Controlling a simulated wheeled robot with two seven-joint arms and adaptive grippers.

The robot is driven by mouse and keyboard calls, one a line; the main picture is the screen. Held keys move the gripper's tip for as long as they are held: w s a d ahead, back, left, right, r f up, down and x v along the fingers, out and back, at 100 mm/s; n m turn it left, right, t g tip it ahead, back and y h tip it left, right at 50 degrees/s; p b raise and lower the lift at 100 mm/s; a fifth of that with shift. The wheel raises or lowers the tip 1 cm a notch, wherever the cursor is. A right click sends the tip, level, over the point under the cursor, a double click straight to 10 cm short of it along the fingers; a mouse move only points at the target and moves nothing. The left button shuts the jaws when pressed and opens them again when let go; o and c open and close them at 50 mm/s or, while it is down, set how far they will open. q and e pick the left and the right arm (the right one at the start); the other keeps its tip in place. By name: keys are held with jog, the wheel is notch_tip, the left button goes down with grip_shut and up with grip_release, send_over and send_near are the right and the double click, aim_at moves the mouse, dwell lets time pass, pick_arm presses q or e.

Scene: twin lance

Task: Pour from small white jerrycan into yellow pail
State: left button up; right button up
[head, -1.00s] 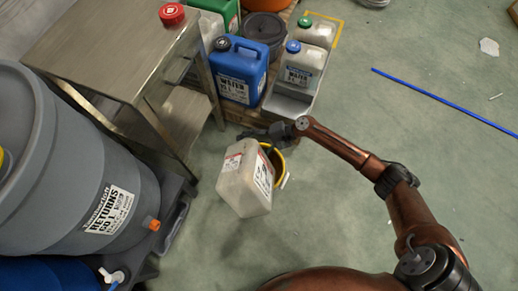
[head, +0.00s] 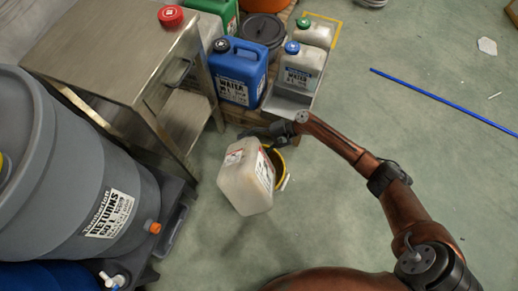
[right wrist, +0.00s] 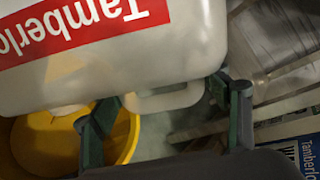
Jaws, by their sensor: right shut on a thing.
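The small white jerrycan (head: 243,186) hangs in my right gripper (head: 270,134), tilted above the floor. In the right wrist view the jerrycan (right wrist: 130,60) fills the upper part, its red label upside down. My right gripper (right wrist: 168,122) is shut on its handle, which shows between the fingers. The yellow pail (head: 279,160) is partly hidden behind the jerrycan in the head view. In the right wrist view the pail (right wrist: 122,140) lies at the lower left, with a pale neck-like part of the jerrycan over it. I cannot see liquid flowing. My left gripper is not in view.
A blue jerrycan (head: 238,70) and white containers (head: 302,68) stand behind the pail. A steel table (head: 110,45) with a red-lidded item (head: 171,16) is at left, near a large grey drum (head: 75,170). A blue rod (head: 440,101) lies on open floor at right.

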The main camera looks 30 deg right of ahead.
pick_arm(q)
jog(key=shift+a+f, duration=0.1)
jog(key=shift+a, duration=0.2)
pick_arm(e)
jog(key=shift+w+d+f+m+y, duration=0.45)
jog(key=shift+w+f+m+y, duration=0.05)
jog(key=shift+w+f+m, duration=0.1)
dwell(1.3)
jog(key=shift+g, duration=0.3)
